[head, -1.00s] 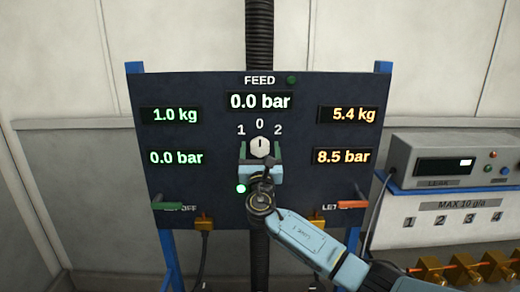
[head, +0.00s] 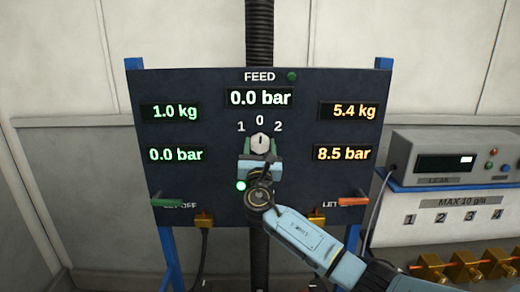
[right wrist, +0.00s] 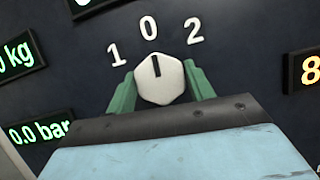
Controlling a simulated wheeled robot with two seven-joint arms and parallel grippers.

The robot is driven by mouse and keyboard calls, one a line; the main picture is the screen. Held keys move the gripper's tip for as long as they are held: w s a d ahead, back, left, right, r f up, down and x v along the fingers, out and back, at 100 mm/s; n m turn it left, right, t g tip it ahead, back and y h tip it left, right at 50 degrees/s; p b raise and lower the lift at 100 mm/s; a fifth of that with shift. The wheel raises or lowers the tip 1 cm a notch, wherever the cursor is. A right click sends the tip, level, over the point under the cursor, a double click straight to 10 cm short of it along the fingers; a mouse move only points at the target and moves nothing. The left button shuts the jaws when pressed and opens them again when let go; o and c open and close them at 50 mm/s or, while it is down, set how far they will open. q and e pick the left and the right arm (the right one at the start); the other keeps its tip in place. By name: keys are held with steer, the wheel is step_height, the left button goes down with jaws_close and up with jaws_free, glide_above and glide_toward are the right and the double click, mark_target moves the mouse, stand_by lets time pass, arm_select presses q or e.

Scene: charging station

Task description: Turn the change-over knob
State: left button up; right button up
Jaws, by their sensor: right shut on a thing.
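The change-over knob (head: 260,142) is a white hexagonal knob with a dark pointer line, set on the dark panel (head: 215,185) below the marks 1, 0 and 2. In the right wrist view the knob (right wrist: 159,80) has its line pointing up, towards 0. My right gripper (head: 260,150) comes up from below. Its green fingers lie on either side of the knob and it is shut on it, as the right wrist view also shows (right wrist: 160,88). My left gripper is not in view.
The panel carries lit readouts, with FEED at 0.0 bar (head: 260,98). A green handle (head: 167,203) and a red handle (head: 353,201) stick out low on the panel. A grey LEAK meter (head: 440,158) stands at the right above brass fittings (head: 465,272).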

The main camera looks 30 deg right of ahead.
steer(key=m+g+h+b, duration=0.1)
steer(key=m, duration=0.1)
steer(key=m+h+b, duration=0.1)
steer(key=m+b, duration=0.1)
steer(key=m, duration=0.1)
steer(key=shift+a+f+m+g, duration=0.1)
steer(key=shift+f+m+g, duration=0.1)
steer(key=shift+m+g, duration=0.15)
steer(key=shift+w+r+m+g+h+b, duration=0.1)
steer(key=shift+m+g+h+b, duration=0.5)
steer(key=shift+m, duration=0.9)
steer(key=shift+r+m+g+h+b, duration=0.1)
steer(key=shift+m+g+h+b, duration=0.1)
steer(key=shift+m+g+b, duration=1)
steer(key=shift+m+t+p, duration=0.25)
steer(key=shift+m+p, duration=0.05)
steer(key=shift+m, duration=0.05)
steer(key=o, duration=1)
steer(key=b+v, duration=0.1)
steer(key=v, duration=1.2)
steer(key=shift+a+b, duration=0.1)
steer(key=shift+b, duration=0.3)
